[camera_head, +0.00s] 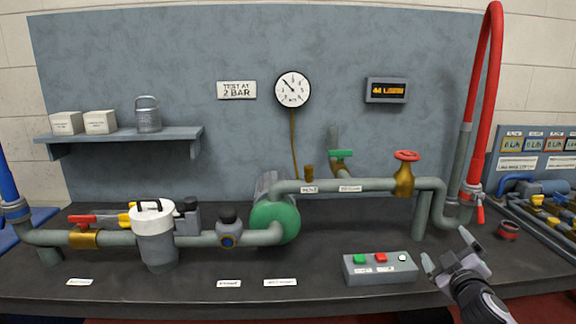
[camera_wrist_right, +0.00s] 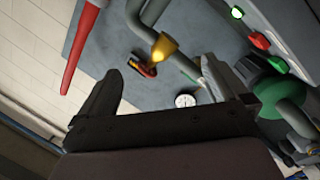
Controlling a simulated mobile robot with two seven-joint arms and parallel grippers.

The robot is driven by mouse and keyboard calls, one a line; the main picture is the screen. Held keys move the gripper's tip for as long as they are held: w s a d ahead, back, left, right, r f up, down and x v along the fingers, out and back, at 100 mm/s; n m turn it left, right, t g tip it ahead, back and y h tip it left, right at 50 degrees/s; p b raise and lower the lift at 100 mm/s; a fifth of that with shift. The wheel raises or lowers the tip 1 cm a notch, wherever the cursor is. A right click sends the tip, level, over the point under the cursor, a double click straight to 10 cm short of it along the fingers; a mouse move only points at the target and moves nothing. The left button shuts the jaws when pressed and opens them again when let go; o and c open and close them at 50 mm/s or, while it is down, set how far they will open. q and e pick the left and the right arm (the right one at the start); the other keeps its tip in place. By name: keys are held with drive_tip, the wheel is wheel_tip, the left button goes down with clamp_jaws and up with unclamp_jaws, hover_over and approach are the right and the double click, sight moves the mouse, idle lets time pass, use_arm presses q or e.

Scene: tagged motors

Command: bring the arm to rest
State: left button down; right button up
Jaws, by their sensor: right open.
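My right gripper (camera_head: 448,250) is open and empty above the dark bench at the right, just right of the grey button box (camera_head: 380,267). In the right wrist view its two fingers (camera_wrist_right: 160,92) stand wide apart with nothing between them. The brass valve with a red handwheel (camera_head: 405,172) stands behind and left of it; the valve also shows in the right wrist view (camera_wrist_right: 163,46). My left gripper is in neither view.
A red hose (camera_head: 489,85) rises beside the pipe at the right. The green motor or pump (camera_head: 274,221) sits mid-bench, with a white-lidded strainer (camera_head: 154,220) to its left. A round gauge (camera_head: 293,90) hangs on the back panel. The front bench strip between strainer and button box is mostly clear.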

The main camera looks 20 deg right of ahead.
drive_tip(key=s+a+f+n+g+y, duration=0.25)
drive_tip(key=s+a+f+y, duration=0.25)
drive_tip(key=s+a+f, duration=0.7)
drive_tip(key=s+a+f+n+g+y, duration=0.1)
drive_tip(key=s+a+f+g+y, duration=0.3)
drive_tip(key=s+a+f, duration=0.6)
drive_tip(key=s+a+f+m, duration=0.1)
drive_tip(key=a+f+m, duration=0.1)
drive_tip(key=a+m, duration=0.3)
drive_tip(key=a, duration=0.3)
drive_tip(key=shift+f+m+t+y, duration=0.35)
drive_tip(key=shift+f+y, duration=0.05)
drive_tip(key=shift+s+a, duration=0.1)
idle(4.5)
